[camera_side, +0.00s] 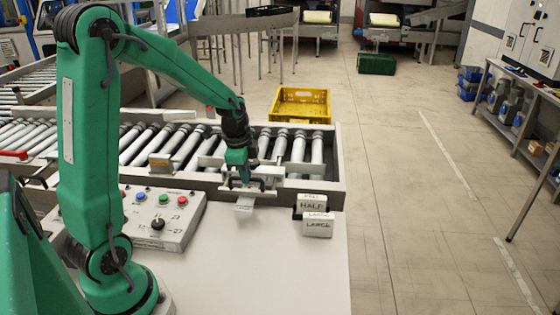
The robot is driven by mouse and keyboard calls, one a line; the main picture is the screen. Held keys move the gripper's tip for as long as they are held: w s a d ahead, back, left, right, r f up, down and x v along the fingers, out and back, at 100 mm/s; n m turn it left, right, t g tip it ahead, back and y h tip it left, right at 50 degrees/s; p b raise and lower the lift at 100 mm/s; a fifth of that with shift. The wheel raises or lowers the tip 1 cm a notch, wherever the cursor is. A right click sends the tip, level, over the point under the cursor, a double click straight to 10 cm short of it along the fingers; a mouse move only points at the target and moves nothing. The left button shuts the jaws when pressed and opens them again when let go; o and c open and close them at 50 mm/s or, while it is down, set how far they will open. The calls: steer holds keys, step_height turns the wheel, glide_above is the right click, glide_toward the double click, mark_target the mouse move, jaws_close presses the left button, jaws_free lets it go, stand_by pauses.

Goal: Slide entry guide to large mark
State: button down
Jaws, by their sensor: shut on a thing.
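My gripper (241,182) points down at the near edge of the roller conveyor (331,181). It is shut on the entry guide (268,171), a pale grey bar-like part at the conveyor's near rail. The jaws hide part of the guide, and its exact shape is hard to make out. A small white tag (245,203) sits just below the jaws. To the right, white label blocks stand on the table by the rail: one reads HALF (311,205) and the front one reads LARGE (318,226). A further label behind them is partly hidden. The guide is left of these labels.
A control box (182,230) with coloured buttons and a black knob sits on the white table (270,275), left of my gripper. A yellow crate (284,107) stands beyond the conveyor. The table front is clear.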

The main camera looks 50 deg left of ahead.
steer(key=shift+s+d, duration=0.5)
steer(key=shift+d, duration=0.05)
steer(key=c, duration=1.5)
jaws_free()
steer(key=shift+s+d+r, duration=0.1)
steer(key=shift+s+r, duration=0.1)
steer(key=shift+r, duration=1.1)
steer(key=shift+s+d+r, duration=0.1)
steer(key=shift+s+r, duration=0.15)
steer(key=shift+r, duration=1)
steer(key=shift+s+r, duration=0.2)
steer(key=shift+r, duration=1.1)
